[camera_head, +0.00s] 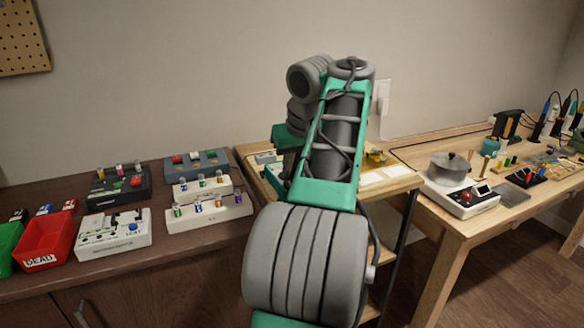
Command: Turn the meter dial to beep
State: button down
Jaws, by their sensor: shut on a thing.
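I cannot make out the meter or its dial. My own arm fills the middle of the head view and covers much of the small middle table (398,184), where the meter may be hidden. A small yellow thing (380,158) shows just right of my arm on that table, too small to name. My gripper is hidden behind my arm, so its fingers and whatever is between them do not show.
A dark cabinet (30,284) at left bears a white tester box (127,241), a red bin (48,238), a green bin (8,240) and several racks of small parts. A wooden bench (463,224) at right holds a pot (450,168) and tools.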

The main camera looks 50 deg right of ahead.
jog(key=shift+s+r+n+p, duration=0.15)
jog(key=shift+n+p, duration=0.15)
jog(key=shift+p, duration=0.4)
jog(key=n+p, duration=0.1)
jog(key=p, duration=0.2)
jog(key=shift+d+r+n+y, duration=0.2)
jog(key=shift+d+n+y, duration=0.05)
jog(key=shift+n+y, duration=0.15)
jog(key=n+y+p, duration=0.1)
jog(key=n+p, duration=0.1)
jog(key=p, duration=0.2)
jog(key=d+n+p, duration=0.1)
jog(key=n+p, duration=0.1)
jog(key=p, duration=0.1)
jog(key=shift+r+n+t+y+p, duration=0.1)
jog(key=shift+n+t+y+p, duration=0.2)
jog(key=shift+y+p, duration=0.1)
jog(key=n+y+p, duration=0.1)
jog(key=n+p, duration=0.1)
jog(key=p, duration=0.2)
jog(key=d+n+p, duration=0.1)
jog(key=n+p, duration=0.2)
jog(key=p, duration=0.1)
jog(key=shift+y, duration=0.4)
jog(key=shift+w+d+f+n+g+y+p, duration=0.1)
jog(key=shift+w+f+n+g+y+p, duration=0.1)
jog(key=shift+n+p, duration=0.4)
jog(key=shift+w+d+f+n+g+y+p, duration=0.1)
jog(key=shift+f+n+g+p, duration=0.1)
jog(key=shift+n+p, duration=0.35)
